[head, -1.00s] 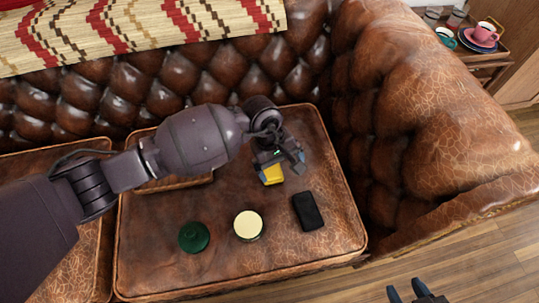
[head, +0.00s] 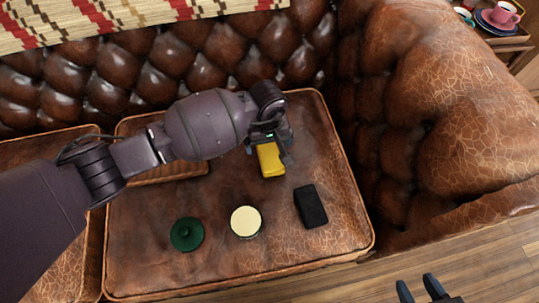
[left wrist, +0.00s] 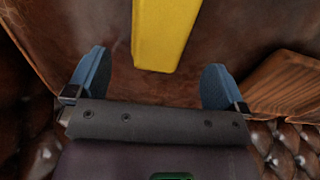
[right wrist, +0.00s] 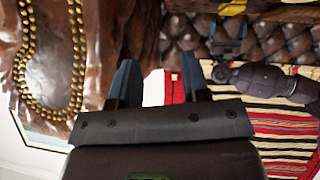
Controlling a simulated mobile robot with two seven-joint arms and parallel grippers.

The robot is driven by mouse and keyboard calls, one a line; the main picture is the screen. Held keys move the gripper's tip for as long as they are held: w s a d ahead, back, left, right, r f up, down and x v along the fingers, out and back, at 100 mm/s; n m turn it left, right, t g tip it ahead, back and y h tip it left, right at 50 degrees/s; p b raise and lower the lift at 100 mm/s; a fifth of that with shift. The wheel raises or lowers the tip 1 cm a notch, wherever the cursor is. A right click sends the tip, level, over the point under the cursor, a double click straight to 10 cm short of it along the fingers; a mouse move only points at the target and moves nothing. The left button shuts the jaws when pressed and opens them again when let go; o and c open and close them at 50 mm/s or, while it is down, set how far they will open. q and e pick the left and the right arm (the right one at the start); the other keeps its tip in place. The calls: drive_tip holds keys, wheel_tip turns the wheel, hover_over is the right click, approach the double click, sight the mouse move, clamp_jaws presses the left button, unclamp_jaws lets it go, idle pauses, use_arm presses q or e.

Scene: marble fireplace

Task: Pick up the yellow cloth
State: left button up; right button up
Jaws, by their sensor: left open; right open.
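The yellow cloth (head: 270,160) looks like a folded block and lies on the brown leather sofa seat. In the left wrist view the cloth (left wrist: 165,32) shows at the top, ahead of the fingertips and between their lines. My left gripper (head: 270,147) is open and empty, over the back end of the cloth in the head view. The arm hides part of that end. In the left wrist view my left gripper (left wrist: 152,78) has its fingers wide apart. My right gripper (head: 422,288) is open and empty, above the wooden floor at the bottom right.
On the seat are a black flat object (head: 310,206), a cream round lid (head: 246,222) and a green round object (head: 187,234). A wooden tray (head: 170,172) lies partly under my left arm. The sofa armrest (head: 440,110) rises at the right.

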sight(269, 151)
use_arm(q)
drive_tip(key=f, duration=0.2)
drive_tip(key=f+b, duration=0.1)
drive_tip(key=shift+s+d+f, duration=0.15)
drive_tip(key=shift+s+f, duration=0.2)
drive_tip(key=shift+w+f+b, duration=0.15)
drive_tip(key=shift+f+b, duration=0.15)
drive_tip(key=shift+f, duration=0.15)
use_arm(e)
drive_tip(key=shift+d+f+t, duration=0.15)
drive_tip(key=shift+d+t, duration=0.05)
drive_tip(key=shift+t, duration=0.2)
use_arm(q)
drive_tip(key=shift+w+r, duration=0.1)
drive_tip(key=c, duration=1)
